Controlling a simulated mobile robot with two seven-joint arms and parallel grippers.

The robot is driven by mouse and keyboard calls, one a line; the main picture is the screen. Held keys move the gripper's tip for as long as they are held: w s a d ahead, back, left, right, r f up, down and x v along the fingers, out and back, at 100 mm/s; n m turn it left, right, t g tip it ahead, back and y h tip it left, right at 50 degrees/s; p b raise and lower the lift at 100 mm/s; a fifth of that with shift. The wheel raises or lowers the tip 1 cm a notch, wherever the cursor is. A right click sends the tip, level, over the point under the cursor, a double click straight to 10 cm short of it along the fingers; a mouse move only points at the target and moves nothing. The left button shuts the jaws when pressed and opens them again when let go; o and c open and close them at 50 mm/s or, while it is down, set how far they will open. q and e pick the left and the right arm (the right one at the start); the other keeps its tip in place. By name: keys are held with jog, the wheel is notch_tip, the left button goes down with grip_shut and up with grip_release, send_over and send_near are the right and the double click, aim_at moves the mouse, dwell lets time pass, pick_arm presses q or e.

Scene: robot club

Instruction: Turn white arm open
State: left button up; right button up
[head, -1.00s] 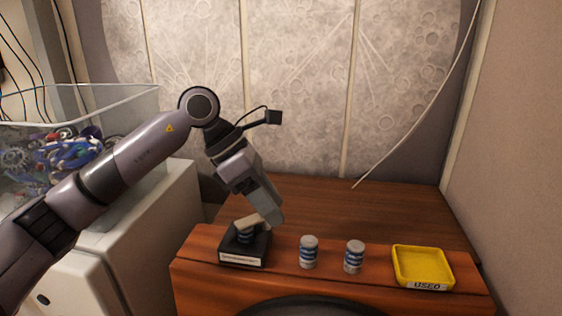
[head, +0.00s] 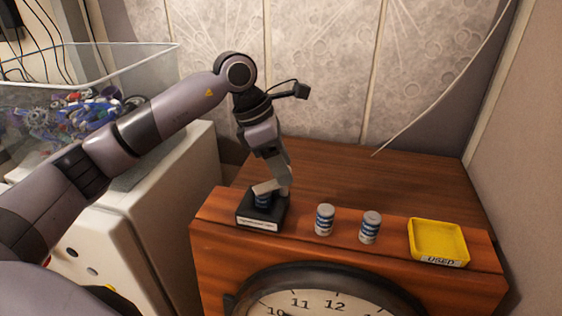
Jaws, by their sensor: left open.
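The white arm (head: 268,187) is a short pale lever on top of a blue and white canister in a black labelled holder (head: 262,217) on the wooden cabinet. My left gripper (head: 284,186) points down at the right end of the lever, its fingers open. Whether the fingers touch the lever I cannot tell. The fingers hide part of the lever's right end. My right gripper is not in view.
Two blue and white canisters (head: 325,219) (head: 370,227) stand right of the holder. A yellow tray (head: 440,262) marked USED lies further right. A clock (head: 322,300) is at the cabinet's front. A clear bin (head: 100,75) of parts stands left.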

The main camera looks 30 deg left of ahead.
pick_arm(q)
grip_shut()
